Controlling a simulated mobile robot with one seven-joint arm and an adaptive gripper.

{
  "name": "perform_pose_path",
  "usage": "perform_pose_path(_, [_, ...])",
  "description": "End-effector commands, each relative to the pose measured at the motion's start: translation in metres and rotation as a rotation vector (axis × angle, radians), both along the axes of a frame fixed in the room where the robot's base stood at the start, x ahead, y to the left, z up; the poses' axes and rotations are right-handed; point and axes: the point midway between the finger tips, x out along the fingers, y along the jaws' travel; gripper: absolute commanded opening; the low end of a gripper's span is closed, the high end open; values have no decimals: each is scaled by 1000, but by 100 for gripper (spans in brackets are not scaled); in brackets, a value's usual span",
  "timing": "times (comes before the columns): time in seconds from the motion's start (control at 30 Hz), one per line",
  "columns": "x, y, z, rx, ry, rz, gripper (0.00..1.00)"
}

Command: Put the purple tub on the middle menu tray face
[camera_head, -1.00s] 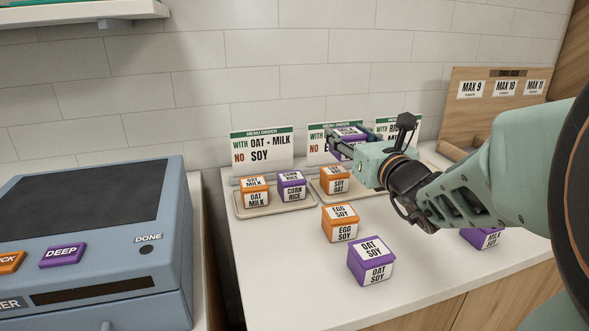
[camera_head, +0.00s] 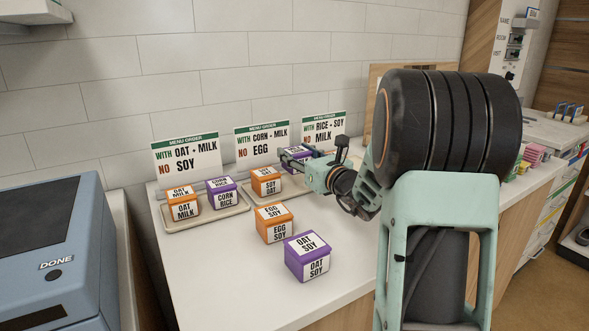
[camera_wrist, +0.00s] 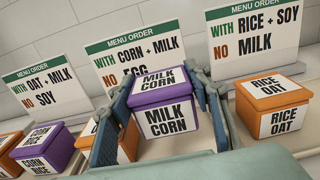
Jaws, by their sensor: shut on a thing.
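My gripper (camera_head: 300,158) is shut on a purple tub (camera_wrist: 165,100) labelled MILK CORN; the tub also shows in the head view (camera_head: 294,152). The tub is upright between the fingers, in front of the middle menu sign (camera_head: 262,143), which reads WITH CORN + MILK, NO EGG. The middle tray (camera_head: 287,191) lies below that sign, with an orange SOY OAT tub (camera_head: 266,182) on its left part. The tub appears over or at the back right of this tray; whether it touches the tray is hidden.
The left tray (camera_head: 212,212) holds orange OAT MILK (camera_head: 183,210) and purple CORN RICE (camera_head: 223,199) tubs. Orange EGG SOY (camera_head: 273,230) and purple OAT SOY (camera_head: 307,262) tubs stand in front on the counter. An orange RICE OAT tub (camera_wrist: 272,105) stands right of my gripper.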

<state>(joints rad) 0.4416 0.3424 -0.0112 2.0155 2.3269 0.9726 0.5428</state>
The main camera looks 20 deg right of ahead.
Motion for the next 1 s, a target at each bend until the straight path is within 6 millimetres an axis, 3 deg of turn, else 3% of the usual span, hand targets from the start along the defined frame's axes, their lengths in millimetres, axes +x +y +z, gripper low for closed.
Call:
perform_pose_path(0.17, [5, -5, -8, 0, -1, 0, 12])
perform_pose_path(0.4, [7, -6, -41, 0, -1, 1, 12])
perform_pose_path(0.8, [7, -6, -46, -1, -2, 1, 12])
perform_pose_path(0.83, [7, -6, -45, -1, -1, 1, 49])
perform_pose_path(1.0, [7, -6, -45, -1, 0, 1, 53])
